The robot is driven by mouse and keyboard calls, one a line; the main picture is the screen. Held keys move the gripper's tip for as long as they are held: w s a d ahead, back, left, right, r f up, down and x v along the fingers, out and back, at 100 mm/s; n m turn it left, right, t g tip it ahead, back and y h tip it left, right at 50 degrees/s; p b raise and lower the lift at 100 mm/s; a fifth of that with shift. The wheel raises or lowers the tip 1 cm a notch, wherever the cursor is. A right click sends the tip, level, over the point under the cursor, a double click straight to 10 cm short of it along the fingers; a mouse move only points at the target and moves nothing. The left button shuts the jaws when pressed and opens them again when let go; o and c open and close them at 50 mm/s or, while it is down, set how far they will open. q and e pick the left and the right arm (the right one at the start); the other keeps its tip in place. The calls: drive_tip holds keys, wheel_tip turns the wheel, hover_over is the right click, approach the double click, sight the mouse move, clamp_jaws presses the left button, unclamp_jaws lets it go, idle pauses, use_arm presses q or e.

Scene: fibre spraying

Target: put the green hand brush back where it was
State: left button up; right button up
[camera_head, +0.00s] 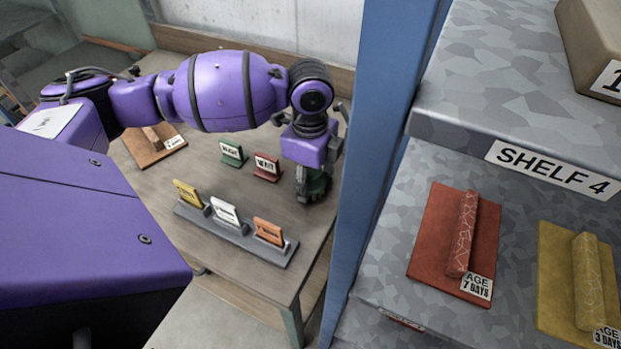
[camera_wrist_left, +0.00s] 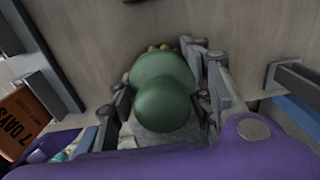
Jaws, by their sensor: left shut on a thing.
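The green hand brush (camera_wrist_left: 164,88) shows in the left wrist view as a rounded green body with a bulbous end towards the camera. Yellowish bits show at its far end. The fingers of my left gripper (camera_wrist_left: 170,95) close on it from both sides. In the head view my left gripper (camera_head: 314,188) points down over the right end of the wooden table, with dark green of the brush between its fingers. The fingers hide most of the brush there. I cannot tell whether it touches the table. My right gripper is not in view.
A grey holder (camera_head: 228,235) with yellow, white and orange cards stands at the table's (camera_head: 180,190) front. Green (camera_head: 232,152) and red (camera_head: 266,167) card stands are left of the gripper. A blue post (camera_head: 375,150) and a grey shelf unit (camera_head: 480,90) are close on the right.

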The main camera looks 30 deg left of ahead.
use_arm(q)
drive_tip(key=o, duration=1.1)
wheel_tip(320, 180, up, 12)
drive_tip(key=shift+r+p, duration=0.1)
drive_tip(key=shift+p, duration=0.4)
